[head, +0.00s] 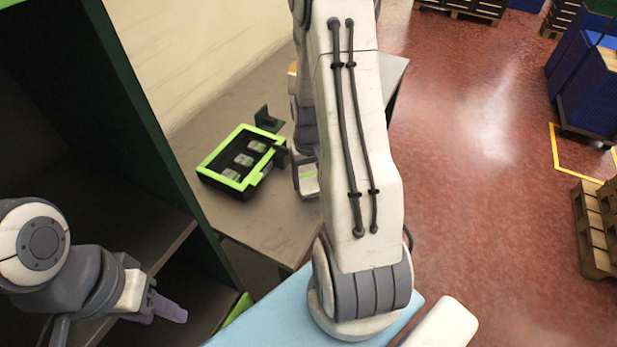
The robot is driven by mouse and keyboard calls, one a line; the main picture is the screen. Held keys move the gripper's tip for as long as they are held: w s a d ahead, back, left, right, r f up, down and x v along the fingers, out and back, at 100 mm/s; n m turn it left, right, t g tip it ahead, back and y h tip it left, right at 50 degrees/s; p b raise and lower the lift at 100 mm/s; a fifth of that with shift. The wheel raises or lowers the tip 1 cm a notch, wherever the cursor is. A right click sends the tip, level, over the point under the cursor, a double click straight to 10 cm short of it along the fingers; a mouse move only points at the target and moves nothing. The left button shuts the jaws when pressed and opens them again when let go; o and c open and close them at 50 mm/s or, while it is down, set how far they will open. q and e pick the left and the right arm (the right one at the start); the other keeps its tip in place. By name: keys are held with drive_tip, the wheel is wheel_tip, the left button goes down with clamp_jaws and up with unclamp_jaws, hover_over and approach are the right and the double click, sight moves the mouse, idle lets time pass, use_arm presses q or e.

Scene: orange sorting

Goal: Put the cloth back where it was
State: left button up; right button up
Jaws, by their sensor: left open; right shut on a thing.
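No cloth can be made out in the head view. My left gripper (163,308) is at the lower left, open and empty, in front of the dark shelf unit. My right arm rises through the middle of the view and bends down behind itself toward the grey table. Its wrist is partly visible over the table, just right of a black case with a bright green rim (207,175).
The case holds several small pale items. A small dark stand (268,121) is behind it on the grey table (262,222). A dark shelf unit (150,130) with a green side fills the left. Pallets (597,225) and blue crates (590,90) stand at the right; the red floor between is clear.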

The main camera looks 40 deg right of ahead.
sight(309, 183)
drive_tip(key=o, duration=1.2)
wheel_tip(309, 183, up, 12)
drive_tip(key=s+a+r+n, duration=0.2)
drive_tip(key=a+n, duration=0.1)
drive_tip(key=a, duration=0.7)
drive_tip(key=s+a+r+n, duration=0.1)
drive_tip(key=a+r+n, duration=0.15)
drive_tip(key=a, duration=0.85)
drive_tip(key=s+a+n+y, duration=0.1)
drive_tip(key=s+a+n, duration=0.5)
drive_tip(key=s+a, duration=0.3)
drive_tip(key=s+r, duration=0.1)
drive_tip(key=s, duration=0.3)
drive_tip(key=shift+a+b, duration=0.35)
drive_tip(key=shift+a, duration=0.05)
